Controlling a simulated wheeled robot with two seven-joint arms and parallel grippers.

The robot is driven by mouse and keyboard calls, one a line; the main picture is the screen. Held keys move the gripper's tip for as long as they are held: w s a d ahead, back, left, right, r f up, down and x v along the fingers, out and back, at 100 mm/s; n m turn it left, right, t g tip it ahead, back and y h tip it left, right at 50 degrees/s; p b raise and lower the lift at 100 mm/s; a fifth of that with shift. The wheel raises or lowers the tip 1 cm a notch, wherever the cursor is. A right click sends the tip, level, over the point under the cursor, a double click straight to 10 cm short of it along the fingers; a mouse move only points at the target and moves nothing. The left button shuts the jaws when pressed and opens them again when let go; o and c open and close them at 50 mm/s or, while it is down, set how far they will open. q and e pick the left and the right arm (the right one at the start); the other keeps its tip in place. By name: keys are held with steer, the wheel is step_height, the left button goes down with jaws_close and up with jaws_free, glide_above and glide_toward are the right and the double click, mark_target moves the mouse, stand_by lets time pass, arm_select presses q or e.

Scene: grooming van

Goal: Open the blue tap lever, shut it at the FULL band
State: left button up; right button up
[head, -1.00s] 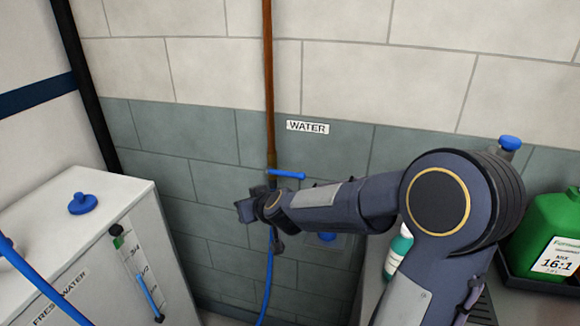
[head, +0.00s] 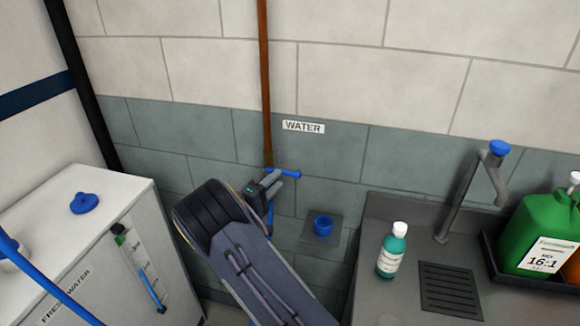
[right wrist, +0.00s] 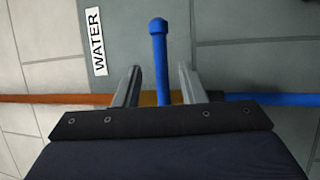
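The blue tap lever (head: 287,173) sticks out to the right, crosswise to the upright copper pipe (head: 265,90) under the WATER sign. My right gripper (head: 274,182) is at the lever. In the right wrist view, its two fingers are open on either side of the lever (right wrist: 158,45), with a gap visible on both sides. The white FRESH WATER tank (head: 85,250) stands at the left. Its sight gauge (head: 136,262) shows a blue column in the lower part and a green mark near the top. The gauge lettering is too small to read. My left gripper is out of view.
A blue hose (head: 42,286) crosses the left corner. A blue-capped wall fitting (head: 323,225) is right of the tap. The grey counter (head: 375,212) holds a teal bottle (head: 392,252), a faucet (head: 460,198) and a green jug (head: 540,235).

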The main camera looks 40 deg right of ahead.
steer(key=p+x, duration=0.1)
steer(key=x, duration=0.6)
steer(key=shift+f+p, duration=0.1)
steer(key=shift+p, duration=0.2)
jaws_close()
